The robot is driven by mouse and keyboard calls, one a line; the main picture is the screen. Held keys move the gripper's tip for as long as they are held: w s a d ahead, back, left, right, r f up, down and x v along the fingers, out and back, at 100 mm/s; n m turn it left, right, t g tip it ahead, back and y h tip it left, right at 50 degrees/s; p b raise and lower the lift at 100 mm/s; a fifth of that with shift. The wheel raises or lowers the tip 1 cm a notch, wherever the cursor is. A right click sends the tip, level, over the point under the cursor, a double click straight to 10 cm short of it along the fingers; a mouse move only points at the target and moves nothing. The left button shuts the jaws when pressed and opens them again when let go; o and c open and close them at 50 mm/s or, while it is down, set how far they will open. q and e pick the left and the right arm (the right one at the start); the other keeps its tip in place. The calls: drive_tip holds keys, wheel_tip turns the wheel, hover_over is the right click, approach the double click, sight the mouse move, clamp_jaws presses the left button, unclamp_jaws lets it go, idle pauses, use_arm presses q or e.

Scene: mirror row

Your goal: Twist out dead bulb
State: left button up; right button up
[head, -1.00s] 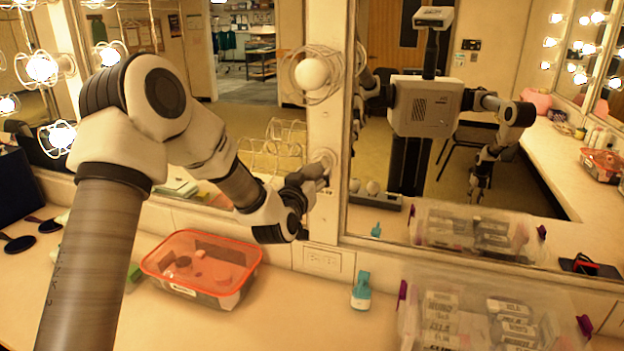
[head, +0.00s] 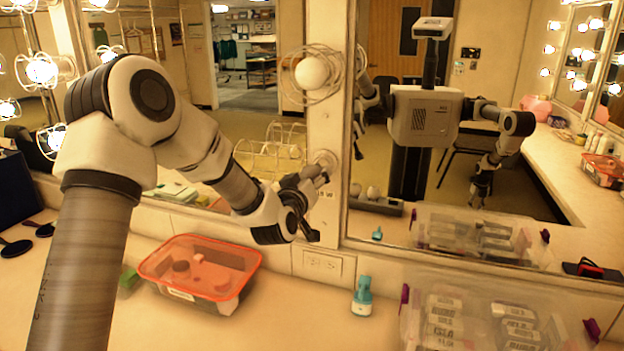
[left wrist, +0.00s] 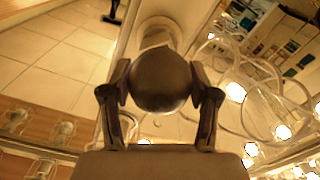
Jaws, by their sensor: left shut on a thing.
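The dead bulb (left wrist: 162,80) is a dark, dull globe in the middle of the left wrist view. My left gripper (left wrist: 162,92) is shut on it, with one finger on each side. The pale socket (left wrist: 158,35) lies directly behind the bulb; how deep the bulb sits in it is hidden. My right gripper shows only as a small reflection in the mirror.
An unlit white bulb (head: 312,73) in a wire cage is above on the post. Below are an orange-rimmed tub (head: 245,287), a teal-capped bottle (head: 362,297) and a clear bin (head: 410,320) of labelled packs. Wire cages (left wrist: 245,115) and lit bulbs lie right of the gripper.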

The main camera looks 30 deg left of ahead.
use_arm(q)
drive_tip(key=shift+s, duration=0.1)
drive_tip(key=shift+b+v, duration=0.6)
drive_tip(key=shift+v, duration=2.75)
